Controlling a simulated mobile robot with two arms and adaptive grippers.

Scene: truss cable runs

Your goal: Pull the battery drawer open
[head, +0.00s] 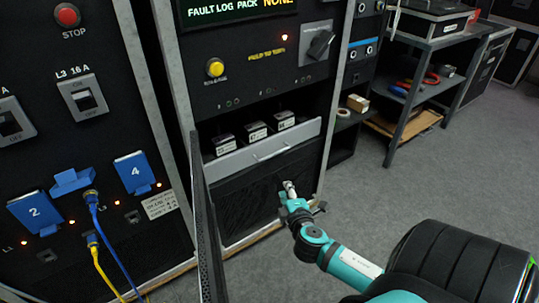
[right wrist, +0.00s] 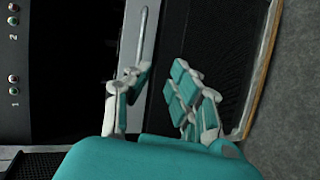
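The battery drawer has a light grey front (head: 265,148) with a thin bar handle (head: 271,151). Several labelled battery packs (head: 255,131) show in the dark bay behind the front. How far out the drawer is cannot be told clearly. My right gripper (head: 289,187) is below the drawer front, near the dark mesh panel. In the right wrist view, my right gripper (right wrist: 160,82) is open and empty, fingers apart. My left gripper is not in view.
A dark upright panel (head: 206,225) stands out left of the drawer. A socket panel with blue plugs (head: 133,173) and blue and yellow cables (head: 106,250) is further left. A shelf bench (head: 420,75) stands at right. The grey floor (head: 400,180) before it is clear.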

